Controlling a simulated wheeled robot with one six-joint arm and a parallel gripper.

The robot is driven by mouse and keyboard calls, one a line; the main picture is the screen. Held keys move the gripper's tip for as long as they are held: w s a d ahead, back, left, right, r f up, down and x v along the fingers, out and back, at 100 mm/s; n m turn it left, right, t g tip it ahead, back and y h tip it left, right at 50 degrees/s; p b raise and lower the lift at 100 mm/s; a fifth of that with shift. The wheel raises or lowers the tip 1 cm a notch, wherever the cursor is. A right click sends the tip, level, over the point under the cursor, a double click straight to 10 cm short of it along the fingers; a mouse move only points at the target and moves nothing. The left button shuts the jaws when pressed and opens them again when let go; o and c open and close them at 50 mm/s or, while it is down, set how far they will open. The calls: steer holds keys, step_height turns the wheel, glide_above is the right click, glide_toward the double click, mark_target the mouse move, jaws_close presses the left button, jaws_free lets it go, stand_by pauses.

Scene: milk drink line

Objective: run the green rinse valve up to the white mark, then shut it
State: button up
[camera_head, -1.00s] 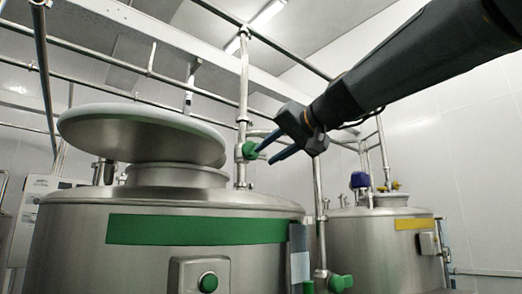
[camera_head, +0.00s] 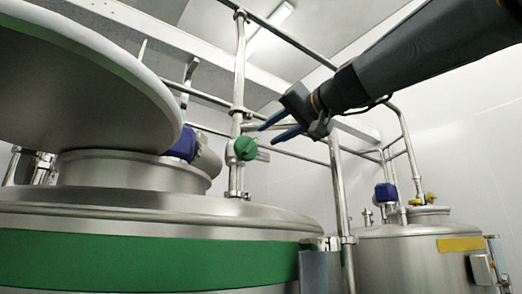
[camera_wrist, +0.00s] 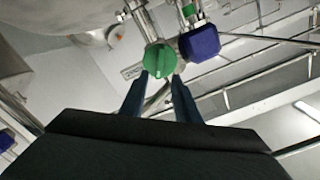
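The green valve knob (camera_head: 245,148) sits on a vertical steel pipe behind the tank with the green band. In the wrist view the green knob (camera_wrist: 159,60) has a raised ridge across its face. My gripper (camera_head: 268,135) is just right of the knob in the head view, its two blue fingers apart. In the wrist view my gripper (camera_wrist: 160,77) is open, its fingertips at the lower edge of the knob with nothing held between them. I cannot tell whether they touch it. No white mark can be made out clearly.
The large steel tank (camera_head: 150,215) with its raised round lid (camera_head: 75,85) fills the left. A smaller tank (camera_head: 405,265) with a yellow band stands right. A blue valve part (camera_wrist: 200,42) is close right of the knob in the wrist view. Pipes run around it.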

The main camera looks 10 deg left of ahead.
mark_target(253, 143)
steer(key=p+x, duration=0.3)
steer(key=x, duration=0.4)
steer(key=shift+w+a, duration=0.25)
jaws_close()
